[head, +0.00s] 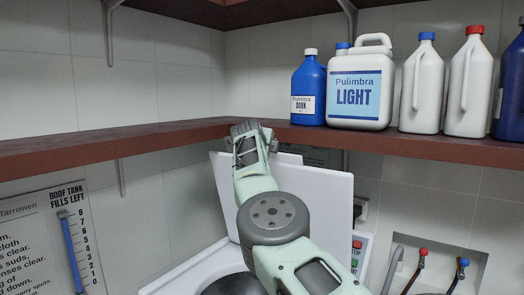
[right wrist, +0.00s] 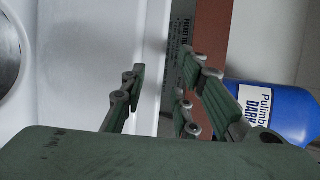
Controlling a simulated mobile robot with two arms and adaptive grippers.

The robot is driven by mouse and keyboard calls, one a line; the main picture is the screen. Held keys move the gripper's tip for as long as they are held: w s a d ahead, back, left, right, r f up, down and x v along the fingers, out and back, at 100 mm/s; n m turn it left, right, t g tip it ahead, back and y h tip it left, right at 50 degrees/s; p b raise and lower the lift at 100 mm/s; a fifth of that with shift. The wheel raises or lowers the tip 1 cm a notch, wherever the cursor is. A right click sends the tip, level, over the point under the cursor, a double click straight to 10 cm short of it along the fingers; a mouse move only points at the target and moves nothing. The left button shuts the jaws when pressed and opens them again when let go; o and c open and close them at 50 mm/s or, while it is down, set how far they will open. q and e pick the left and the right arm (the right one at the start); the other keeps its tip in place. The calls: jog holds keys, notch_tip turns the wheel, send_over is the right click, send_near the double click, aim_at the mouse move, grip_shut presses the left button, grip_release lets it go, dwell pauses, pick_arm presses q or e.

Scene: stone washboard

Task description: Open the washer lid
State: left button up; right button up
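The washer lid (head: 318,200) is a white panel standing raised behind the washer in the head view. The washer (head: 185,280) is at the bottom, its round drum opening partly showing and partly hidden by my right arm. My right gripper (head: 252,140) is above the lid's top edge, close to the shelf front. In the right wrist view its fingers (right wrist: 168,88) are apart, with no object clearly held. A white panel (right wrist: 95,60) lies beyond the left finger there; whether a finger touches it I cannot tell. My left gripper is not in view.
A red-brown shelf (head: 90,149) runs along both walls. A blue bottle (head: 308,90), a white jug (head: 360,95) and more bottles (head: 421,85) stand on it. Taps (head: 422,253) are at the right. A tank gauge (head: 72,250) hangs left.

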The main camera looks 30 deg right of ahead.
jog(key=v, duration=0.5)
jog(key=shift+s+a+f, duration=0.15)
jog(key=shift+s+a, duration=0.05)
jog(key=shift+s, duration=0.25)
dwell(0.4)
